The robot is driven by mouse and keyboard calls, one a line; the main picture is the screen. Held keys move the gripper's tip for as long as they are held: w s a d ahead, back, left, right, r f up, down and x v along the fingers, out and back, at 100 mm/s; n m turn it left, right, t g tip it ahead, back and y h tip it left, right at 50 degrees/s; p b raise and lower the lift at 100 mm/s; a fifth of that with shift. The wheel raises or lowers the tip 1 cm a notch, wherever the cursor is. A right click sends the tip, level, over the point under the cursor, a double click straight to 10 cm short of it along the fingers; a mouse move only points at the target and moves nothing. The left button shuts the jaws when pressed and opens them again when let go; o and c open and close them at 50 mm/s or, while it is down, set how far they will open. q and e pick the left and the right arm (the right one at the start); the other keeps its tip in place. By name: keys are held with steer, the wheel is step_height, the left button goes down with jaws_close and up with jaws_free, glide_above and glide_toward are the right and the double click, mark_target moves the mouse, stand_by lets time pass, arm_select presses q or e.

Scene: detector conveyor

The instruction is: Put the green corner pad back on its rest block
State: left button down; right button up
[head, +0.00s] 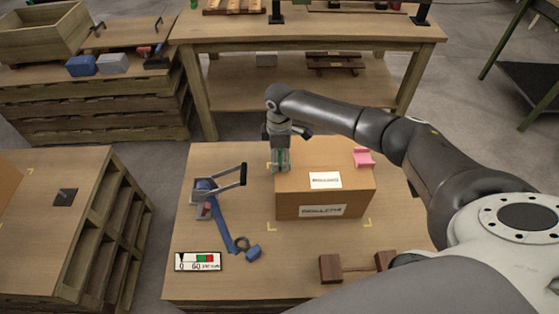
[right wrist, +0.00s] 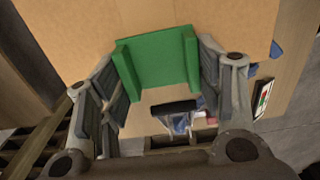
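The green corner pad (right wrist: 160,62) sits at the edge of the cardboard box (head: 290,207), at its left end in the head view. My right gripper (head: 281,160) points down over this edge. In the right wrist view its two fingers (right wrist: 160,80) lie along both sides of the pad with no clear gap, so it looks shut on it. In the head view the fingers hide most of the pad. Brown wooden blocks (head: 330,268) joined by a bar stand at the table's front right, partly behind my arm; I cannot tell whether they are the rest block. My left gripper is out of view.
A pink corner pad (head: 364,157) sits on the box's right edge. A strap tensioner (head: 204,200) with a blue strap (head: 226,235) lies left of the box. A gauge card (head: 198,262) lies at the front left.

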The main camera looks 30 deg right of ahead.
steer(key=c, duration=0.3)
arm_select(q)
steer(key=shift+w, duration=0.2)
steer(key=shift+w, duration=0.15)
arm_select(e)
steer(key=shift+r, duration=0.1)
